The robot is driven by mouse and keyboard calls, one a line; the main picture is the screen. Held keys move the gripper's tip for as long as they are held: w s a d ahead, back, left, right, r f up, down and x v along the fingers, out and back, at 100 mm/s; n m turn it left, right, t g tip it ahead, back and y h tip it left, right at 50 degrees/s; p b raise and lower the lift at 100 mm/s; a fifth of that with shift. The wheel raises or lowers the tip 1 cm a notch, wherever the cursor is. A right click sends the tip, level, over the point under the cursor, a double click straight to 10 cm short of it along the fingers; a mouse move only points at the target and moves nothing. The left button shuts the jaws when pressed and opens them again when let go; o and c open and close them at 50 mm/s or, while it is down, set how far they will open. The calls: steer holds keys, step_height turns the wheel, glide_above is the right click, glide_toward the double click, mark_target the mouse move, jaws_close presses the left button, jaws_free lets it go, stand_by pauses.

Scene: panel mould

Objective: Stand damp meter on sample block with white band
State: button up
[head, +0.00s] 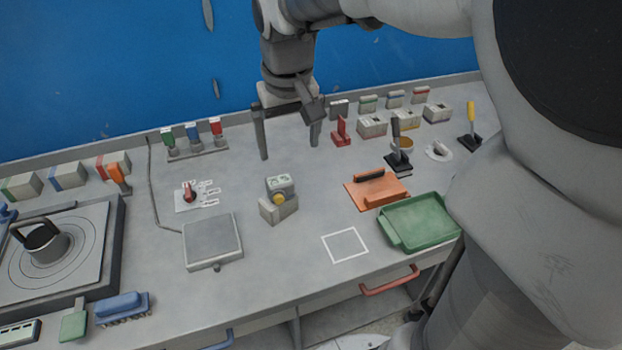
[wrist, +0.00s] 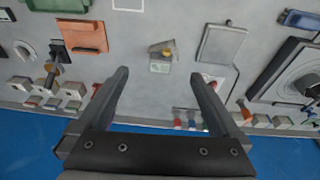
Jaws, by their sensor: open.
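My gripper (head: 289,151) is open and empty above the back middle of the bench. It also shows open in the wrist view (wrist: 160,75). A small grey device with a yellow knob and a pale label (head: 280,200) sits on the bench, in front of and below the gripper; I cannot tell if this is the damp meter. In the wrist view that device (wrist: 162,53) lies between and beyond the fingertips. Banded blocks stand at the far left: one green (head: 22,186), one blue (head: 68,176), one red (head: 111,163). I cannot make out a white band.
An orange-handled tool (head: 119,178) stands by the red-banded block. A grey plate (head: 212,242), an orange board (head: 374,190) and a green tray (head: 418,222) surround the middle. A white square outline (head: 346,245) is empty. Several small blocks and tools line the back right.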

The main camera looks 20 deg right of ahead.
steer(key=s+t, duration=0.3)
steer(key=s, duration=1.2)
steer(key=shift+s+r, duration=0.35)
steer(key=shift+s, duration=0.05)
